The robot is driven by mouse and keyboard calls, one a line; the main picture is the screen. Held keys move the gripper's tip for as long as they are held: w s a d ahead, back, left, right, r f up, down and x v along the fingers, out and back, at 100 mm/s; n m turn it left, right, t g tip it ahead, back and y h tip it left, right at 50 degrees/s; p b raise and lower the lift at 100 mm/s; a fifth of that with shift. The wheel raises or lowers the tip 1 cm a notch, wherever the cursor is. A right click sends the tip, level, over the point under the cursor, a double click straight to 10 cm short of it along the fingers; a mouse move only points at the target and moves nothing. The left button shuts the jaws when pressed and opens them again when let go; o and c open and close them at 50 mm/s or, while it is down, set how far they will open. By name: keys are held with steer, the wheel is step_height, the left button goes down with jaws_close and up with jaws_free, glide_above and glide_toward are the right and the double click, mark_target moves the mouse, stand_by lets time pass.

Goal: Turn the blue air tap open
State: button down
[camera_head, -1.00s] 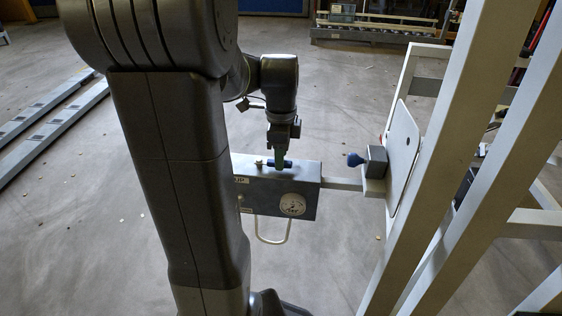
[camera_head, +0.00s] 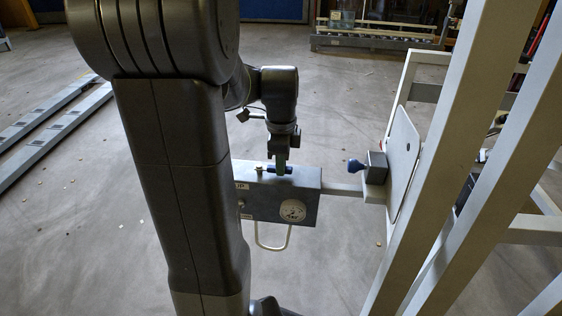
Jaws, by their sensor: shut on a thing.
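The blue air tap (camera_head: 289,170) is a short blue handle on top of a grey box (camera_head: 262,205) with a round white dial. The handle lies roughly left to right in the picture, along the box. My gripper (camera_head: 281,165) points down from above and is shut on the tap, with its fingers hiding the handle's middle. The gap between the fingers cannot be made out. A small brass-coloured fitting (camera_head: 259,170) stands just left of the tap.
A bar joins the box to a pale frame (camera_head: 452,150) on the right. A grey block with a blue knob (camera_head: 355,165) stands beside a white plate (camera_head: 402,165). A wire loop (camera_head: 272,246) hangs below the box. Open floor (camera_head: 90,230) lies left.

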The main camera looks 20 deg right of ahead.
steer(key=shift+r, duration=0.1)
steer(key=w+n+p, duration=0.1)
steer(key=n+p, duration=0.2)
steer(key=p, duration=0.1)
steer(key=shift+w+d+r+n, duration=0.1)
steer(key=shift+w+d+n, duration=0.25)
steer(key=shift+w+n, duration=0.05)
steer(key=w+a+n+p, duration=0.2)
steer(key=w+n+p, duration=0.4)
steer(key=n, duration=0.7)
steer(key=shift+a+f+n+p, duration=0.2)
steer(key=shift+a+n+p, duration=0.15)
steer(key=shift+p, duration=0.35)
steer(key=c, duration=1.3)
jaws_free()
